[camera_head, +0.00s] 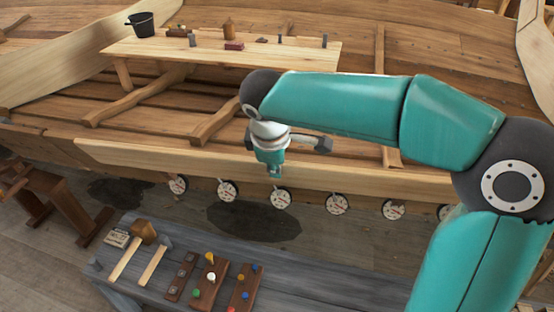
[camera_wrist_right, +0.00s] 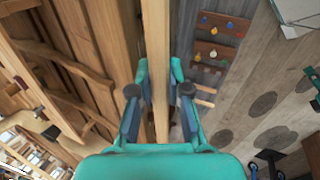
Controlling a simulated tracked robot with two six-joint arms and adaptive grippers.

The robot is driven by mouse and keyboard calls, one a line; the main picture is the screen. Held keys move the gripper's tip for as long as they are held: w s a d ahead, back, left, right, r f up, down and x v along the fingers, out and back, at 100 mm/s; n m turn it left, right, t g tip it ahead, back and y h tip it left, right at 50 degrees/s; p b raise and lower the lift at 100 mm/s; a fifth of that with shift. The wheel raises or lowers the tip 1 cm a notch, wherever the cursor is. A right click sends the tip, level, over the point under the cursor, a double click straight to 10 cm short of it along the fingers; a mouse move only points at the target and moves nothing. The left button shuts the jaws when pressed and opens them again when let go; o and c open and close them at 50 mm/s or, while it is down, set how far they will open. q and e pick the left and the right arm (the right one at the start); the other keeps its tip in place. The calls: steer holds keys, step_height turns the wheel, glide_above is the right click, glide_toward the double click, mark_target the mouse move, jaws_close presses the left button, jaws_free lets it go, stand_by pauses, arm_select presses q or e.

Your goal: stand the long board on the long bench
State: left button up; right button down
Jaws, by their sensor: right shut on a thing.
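The long board (camera_head: 360,176) is a pale plank, running almost level along the near side of the hull. My right gripper (camera_head: 275,168) reaches down to it from above and is shut on it. In the right wrist view the board (camera_wrist_right: 157,65) passes upright in the picture between both fingers of my gripper (camera_wrist_right: 161,92). A long grey bench (camera_head: 330,272) stands in front of the hull. A pale wooden bench (camera_head: 200,52) on legs stands inside the hull; I cannot tell which one the task means. My left gripper is not in view.
Several round white dials (camera_head: 281,197) line up below the board. The grey bench carries a mallet (camera_head: 144,231), pale sticks (camera_head: 152,265) and racks with coloured knobs (camera_head: 210,285). A black bucket (camera_head: 140,24) and small items stand on the pale bench. A dark trestle (camera_head: 60,212) stands left.

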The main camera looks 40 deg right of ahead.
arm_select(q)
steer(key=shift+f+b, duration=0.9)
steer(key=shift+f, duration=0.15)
arm_select(e)
steer(key=shift+s+a+f, duration=0.35)
steer(key=shift+s+a, duration=0.3)
steer(key=shift+s, duration=0.05)
steer(key=shift+s+a+f, duration=0.3)
steer(key=shift+s+a, duration=0.35)
steer(key=shift+f, duration=0.1)
